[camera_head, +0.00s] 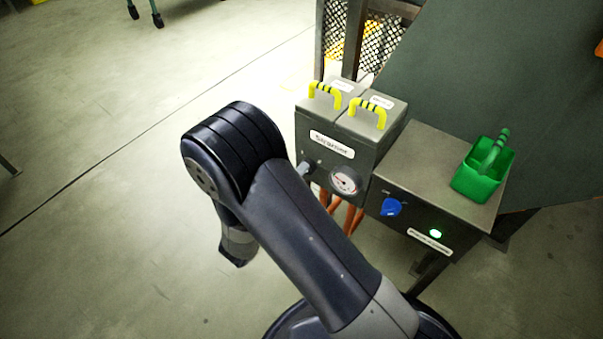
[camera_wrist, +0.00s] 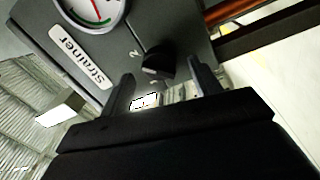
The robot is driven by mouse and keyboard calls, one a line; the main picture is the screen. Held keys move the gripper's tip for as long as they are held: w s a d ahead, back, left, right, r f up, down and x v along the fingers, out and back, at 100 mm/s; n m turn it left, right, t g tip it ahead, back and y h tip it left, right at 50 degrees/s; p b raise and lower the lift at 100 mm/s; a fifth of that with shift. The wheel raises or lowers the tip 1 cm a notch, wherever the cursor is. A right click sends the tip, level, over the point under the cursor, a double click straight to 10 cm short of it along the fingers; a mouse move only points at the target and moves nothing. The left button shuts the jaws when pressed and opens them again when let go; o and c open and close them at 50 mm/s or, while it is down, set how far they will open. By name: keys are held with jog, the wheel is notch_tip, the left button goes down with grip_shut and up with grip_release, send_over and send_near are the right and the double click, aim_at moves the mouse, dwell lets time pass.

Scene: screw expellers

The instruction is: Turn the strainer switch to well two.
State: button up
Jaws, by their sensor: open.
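The strainer box (camera_head: 312,132) is grey with a white "Strainer" label, which also shows turned over in the wrist view (camera_wrist: 83,57). Its switch is a dark knob (camera_wrist: 158,62) on the front, beside the gauge; in the head view it shows small and greyish (camera_head: 305,168). A "2" mark (camera_wrist: 135,52) is beside the knob, and another small mark sits below it. I cannot tell clearly which mark the knob points to. My gripper (camera_wrist: 162,80) is open and empty, its two fingers apart in front of the knob. In the head view its fingers are hidden.
A round gauge (camera_head: 345,180) is on the strainer box, with two yellow-handled lids (camera_head: 368,109) on top. To the right, a lower grey box (camera_head: 425,165) carries a blue knob (camera_head: 390,207), a lit green button (camera_head: 435,233) and a green scoop holder (camera_head: 476,184).

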jog(key=p+v, duration=0.2)
jog(key=v, duration=0.7)
jog(key=b+x, duration=0.2)
jog(key=x, duration=0.8)
jog(key=shift+w+d, duration=0.25)
jog(key=shift+w, duration=0.05)
jog(key=shift+s+a, duration=0.1)
